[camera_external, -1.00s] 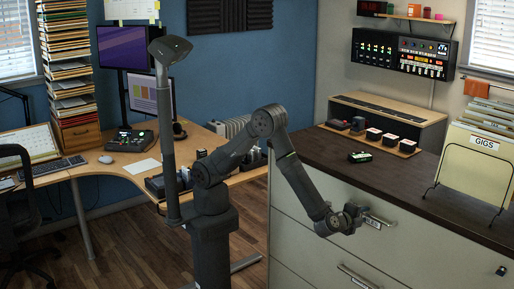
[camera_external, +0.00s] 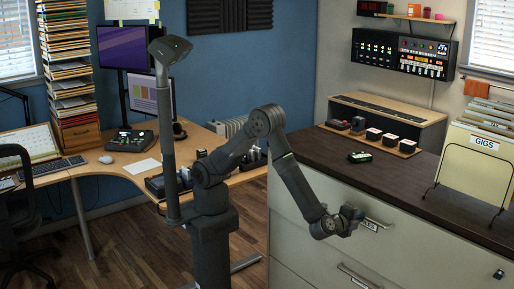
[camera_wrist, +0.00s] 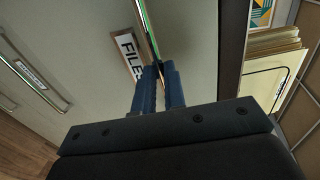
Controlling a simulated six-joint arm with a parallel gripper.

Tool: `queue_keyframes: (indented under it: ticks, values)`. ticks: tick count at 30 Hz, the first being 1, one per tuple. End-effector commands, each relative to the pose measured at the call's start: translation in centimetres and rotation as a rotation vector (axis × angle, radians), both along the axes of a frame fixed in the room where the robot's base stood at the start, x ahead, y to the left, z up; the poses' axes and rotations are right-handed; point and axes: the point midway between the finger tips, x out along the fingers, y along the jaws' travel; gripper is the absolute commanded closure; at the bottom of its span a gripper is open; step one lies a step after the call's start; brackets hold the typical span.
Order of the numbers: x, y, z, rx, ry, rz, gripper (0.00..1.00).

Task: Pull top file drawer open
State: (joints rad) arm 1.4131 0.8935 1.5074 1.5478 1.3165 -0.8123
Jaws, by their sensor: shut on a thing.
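The top file drawer (camera_external: 440,248) is the upper pale front of the cabinet under the dark countertop. Its metal handle (camera_external: 379,222) and label (camera_external: 370,225) show beside my gripper (camera_external: 352,216). In the wrist view the two blue fingers of my gripper (camera_wrist: 160,72) are shut on the handle bar (camera_wrist: 147,30), close to the FILES label (camera_wrist: 128,52). My fingers hide part of the bar. Any gap between drawer front and cabinet is too small to tell.
A lower drawer handle (camera_external: 358,277) is below. The dark countertop (camera_external: 345,168) carries a small green device (camera_external: 360,157), a wooden tray with several dark blocks, and a wire rack of folders marked GIGS (camera_external: 470,168). The wood floor (camera_external: 110,240) in front is open at left.

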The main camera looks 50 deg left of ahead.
Motion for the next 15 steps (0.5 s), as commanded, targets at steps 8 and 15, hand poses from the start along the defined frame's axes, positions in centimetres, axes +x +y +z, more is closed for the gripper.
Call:
queue_keyframes:
  ticks: [8,15]
  values:
    - [-5.1,-0.1,0.0,0.0,0.0,-0.006,1.0]
    - [-9.7,-0.1,0.0,0.001,0.0,-0.006,1.0]
